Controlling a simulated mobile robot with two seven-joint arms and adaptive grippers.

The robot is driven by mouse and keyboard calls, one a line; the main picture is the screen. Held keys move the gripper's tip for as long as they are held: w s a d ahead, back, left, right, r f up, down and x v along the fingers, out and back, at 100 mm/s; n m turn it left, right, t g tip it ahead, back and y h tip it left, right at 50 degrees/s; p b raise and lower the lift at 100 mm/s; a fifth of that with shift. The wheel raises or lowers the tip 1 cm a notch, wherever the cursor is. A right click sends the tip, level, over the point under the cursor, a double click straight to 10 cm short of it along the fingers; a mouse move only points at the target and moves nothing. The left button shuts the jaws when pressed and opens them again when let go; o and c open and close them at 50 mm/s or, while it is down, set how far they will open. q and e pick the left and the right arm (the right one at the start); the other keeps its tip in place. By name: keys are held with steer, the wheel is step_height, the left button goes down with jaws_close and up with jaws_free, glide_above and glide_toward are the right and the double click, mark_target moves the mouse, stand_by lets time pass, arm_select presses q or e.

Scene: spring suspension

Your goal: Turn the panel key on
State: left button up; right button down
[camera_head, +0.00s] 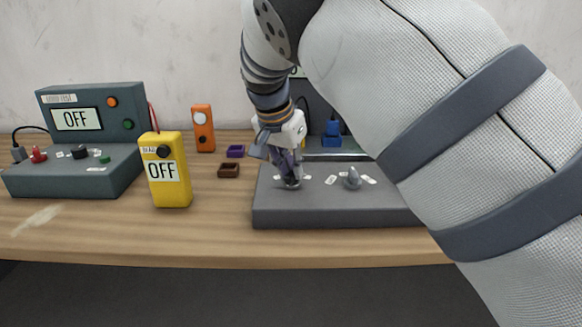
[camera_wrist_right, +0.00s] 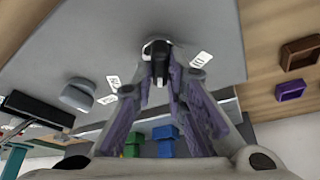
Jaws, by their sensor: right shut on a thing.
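The grey panel (camera_head: 335,212) lies on the table in the middle of the head view. A dark key in a round silver lock (camera_wrist_right: 158,52) shows in the right wrist view, with small white labels on both sides. My right gripper (camera_head: 290,182) reaches down to the panel's left part. In the wrist view its fingers (camera_wrist_right: 172,82) close around the key, and it is shut on it. The fingers mostly hide the key in the head view. The label words are too small to read surely. My left gripper is not in view.
A grey knob (camera_head: 352,180) stands on the panel to the right of the key. A yellow box (camera_head: 168,190) reading OFF, an orange device (camera_head: 203,130), small purple (camera_head: 235,151) and brown trays (camera_head: 228,170), and a grey-green tester (camera_head: 75,180) stand left. My right arm covers the right side.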

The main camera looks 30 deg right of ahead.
steer(key=shift+f, duration=0.1)
steer(key=c, duration=1.6)
jaws_free()
steer(key=v, duration=1.2)
